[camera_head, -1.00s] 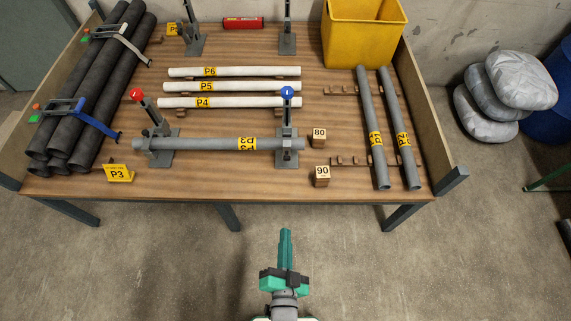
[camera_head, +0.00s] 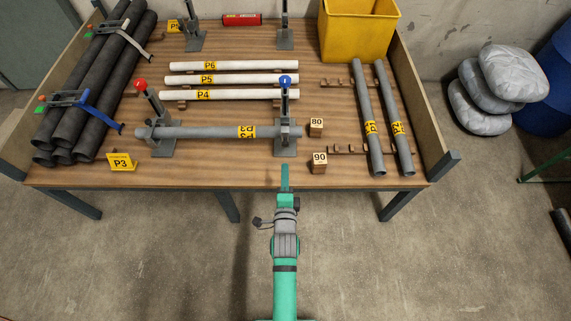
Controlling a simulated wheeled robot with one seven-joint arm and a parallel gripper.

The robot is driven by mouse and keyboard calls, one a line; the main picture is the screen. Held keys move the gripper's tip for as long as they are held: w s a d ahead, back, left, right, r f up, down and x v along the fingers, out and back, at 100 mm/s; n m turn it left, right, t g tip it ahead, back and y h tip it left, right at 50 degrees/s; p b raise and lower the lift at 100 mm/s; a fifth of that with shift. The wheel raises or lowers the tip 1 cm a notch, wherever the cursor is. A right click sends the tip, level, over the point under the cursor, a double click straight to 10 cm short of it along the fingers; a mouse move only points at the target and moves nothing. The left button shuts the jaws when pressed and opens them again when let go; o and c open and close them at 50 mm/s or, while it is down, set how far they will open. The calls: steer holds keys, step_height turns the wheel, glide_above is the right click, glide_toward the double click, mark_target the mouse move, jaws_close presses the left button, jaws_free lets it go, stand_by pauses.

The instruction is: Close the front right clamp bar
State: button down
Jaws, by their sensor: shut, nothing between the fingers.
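The front right clamp (camera_head: 285,137) stands near the table's front edge, with a blue knob (camera_head: 285,82) on its bar. The bar stands upright, above the pipe. The grey pipe P3 (camera_head: 205,132) lies across the front clamp pair, label upside down. The front left clamp (camera_head: 157,135) has a red knob (camera_head: 140,84) on a bar that tilts up and to the left. My gripper (camera_head: 285,168) is shut and empty, just in front of the right clamp's base at the table's front edge, apart from the blue knob.
Blocks marked 80 (camera_head: 316,127) and 90 (camera_head: 319,163) stand right of the clamp. Two grey pipes (camera_head: 367,115) lie further right. White pipes (camera_head: 234,80) lie behind. A yellow bin (camera_head: 355,32) and dark pipe bundle (camera_head: 95,85) flank the table.

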glide_toward(285, 135)
steer(key=w, duration=0.2)
steer(key=w+f, duration=0.1)
steer(key=w, duration=0.2)
steer(key=shift+w+a+f, duration=0.1)
steer(key=shift+w, duration=0.45)
